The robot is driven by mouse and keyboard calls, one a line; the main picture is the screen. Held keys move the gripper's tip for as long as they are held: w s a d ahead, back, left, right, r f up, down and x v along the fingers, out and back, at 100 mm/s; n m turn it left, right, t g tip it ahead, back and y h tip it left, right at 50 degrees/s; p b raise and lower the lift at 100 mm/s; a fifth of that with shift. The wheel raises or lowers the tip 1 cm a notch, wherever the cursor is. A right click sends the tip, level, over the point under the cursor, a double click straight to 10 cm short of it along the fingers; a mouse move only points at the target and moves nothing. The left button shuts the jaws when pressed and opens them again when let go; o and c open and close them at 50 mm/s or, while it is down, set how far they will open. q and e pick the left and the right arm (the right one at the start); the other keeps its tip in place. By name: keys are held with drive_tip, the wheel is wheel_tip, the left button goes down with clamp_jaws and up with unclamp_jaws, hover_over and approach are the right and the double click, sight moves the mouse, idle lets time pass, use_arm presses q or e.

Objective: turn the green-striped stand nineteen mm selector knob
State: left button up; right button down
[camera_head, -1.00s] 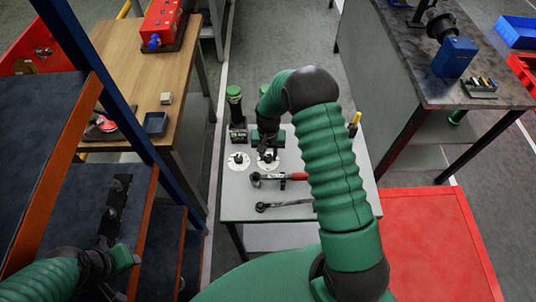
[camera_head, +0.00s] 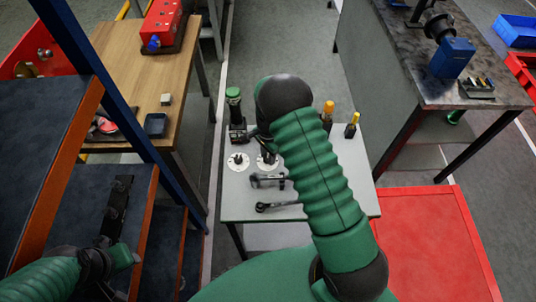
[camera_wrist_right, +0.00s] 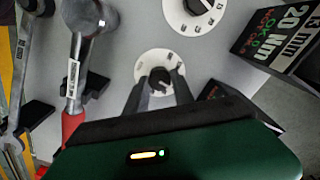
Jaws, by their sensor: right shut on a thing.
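Two white dials with dark knobs lie on the grey stand top, the left dial (camera_head: 238,161) and the right dial (camera_head: 267,161). My right gripper (camera_wrist_right: 160,88) is shut on the right dial's knob (camera_wrist_right: 159,77), a finger on either side. It is largely hidden behind my arm in the head view. The left dial (camera_wrist_right: 195,14) is free in the wrist view. A black stand beside it reads 13 mm, 20 Nm (camera_wrist_right: 283,45). The stand beside the right dial (camera_wrist_right: 212,91) is mostly hidden by my gripper; its stripe and label are unclear. My left gripper (camera_head: 130,257) is at lower left, its jaws unclear.
A red-handled wrench (camera_wrist_right: 75,80) and another dark wrench (camera_head: 278,206) lie in front of the dials. A green-handled tool (camera_head: 233,100) stands behind, with two yellow-topped tools (camera_head: 328,114) at right. A red cabinet (camera_head: 430,240) is at right, blue-framed shelving (camera_head: 90,60) at left.

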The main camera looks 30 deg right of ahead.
sight(267, 157)
drive_tip(key=shift+w+r+m, duration=0.1)
drive_tip(key=shift+m, duration=0.5)
drive_tip(key=c, duration=1.1)
unclamp_jaws()
drive_tip(key=shift+a, duration=0.1)
drive_tip(key=shift+o, duration=0.2)
wheel_tip(267, 157, up, 17)
drive_tip(key=shift+f, duration=0.2)
